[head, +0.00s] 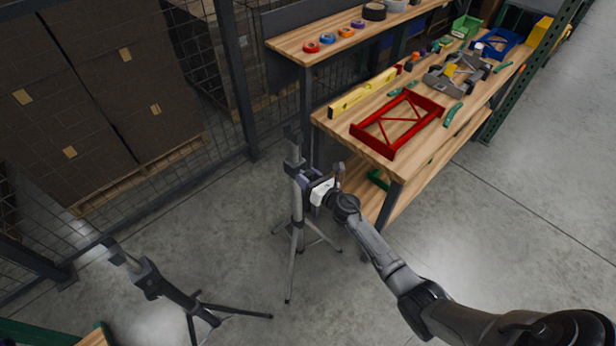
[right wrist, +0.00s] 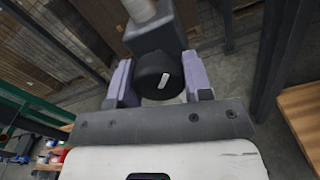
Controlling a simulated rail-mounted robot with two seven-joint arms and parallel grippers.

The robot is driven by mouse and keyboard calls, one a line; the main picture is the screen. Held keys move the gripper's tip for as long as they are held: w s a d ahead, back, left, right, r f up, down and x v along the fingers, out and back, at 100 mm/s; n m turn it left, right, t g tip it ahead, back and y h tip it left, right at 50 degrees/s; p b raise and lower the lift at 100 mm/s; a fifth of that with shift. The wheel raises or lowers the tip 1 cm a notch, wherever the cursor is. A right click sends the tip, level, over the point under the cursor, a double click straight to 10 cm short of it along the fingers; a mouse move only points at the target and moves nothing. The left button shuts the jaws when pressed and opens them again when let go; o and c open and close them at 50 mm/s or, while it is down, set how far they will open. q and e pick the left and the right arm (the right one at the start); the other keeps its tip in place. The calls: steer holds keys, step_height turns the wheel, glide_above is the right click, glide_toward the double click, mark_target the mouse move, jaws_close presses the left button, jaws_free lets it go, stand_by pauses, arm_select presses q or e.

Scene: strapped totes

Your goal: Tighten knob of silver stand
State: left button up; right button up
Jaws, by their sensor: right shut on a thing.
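The silver stand (head: 297,205) is an upright tripod with spread legs on the concrete floor, left of the workbench in the head view. Its black knob (right wrist: 160,76), round with a white mark, sits below a dark collar (right wrist: 158,38) in the right wrist view. My right gripper (right wrist: 160,88) is shut on the knob, with a pale purple finger on each side. In the head view my right gripper (head: 312,186) is at the stand's upper column and hides the knob. My left gripper does not show.
A second, dark tripod stand (head: 170,292) is at the lower left. The wooden workbench (head: 350,125) holds a red frame (head: 398,123), a yellow level (head: 362,92) and several tools. A wire fence (head: 190,75) stands behind. The floor (head: 540,190) at right is clear.

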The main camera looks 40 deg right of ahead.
steer(key=m, duration=0.3)
steer(key=shift+m+p, duration=0.3)
steer(key=shift+m, duration=0.1)
steer(key=m, duration=0.3)
steer(key=shift+a+r+m+p, duration=0.1)
steer(key=shift+m+p, duration=0.2)
steer(key=shift+p, duration=0.05)
steer(key=m+p, duration=0.1)
steer(key=m, duration=0.4)
steer(key=shift+r, duration=0.1)
steer(key=m+p, duration=0.1)
steer(key=m, duration=0.3)
steer(key=shift+p, duration=0.35)
steer(key=m+p, duration=0.1)
steer(key=m, duration=0.3)
steer(key=shift+r, duration=0.1)
steer(key=m+p, duration=0.1)
steer(key=m, duration=0.2)
steer(key=shift+m, duration=0.3)
steer(key=shift+m+p, duration=0.3)
steer(key=shift+m, duration=0.8)
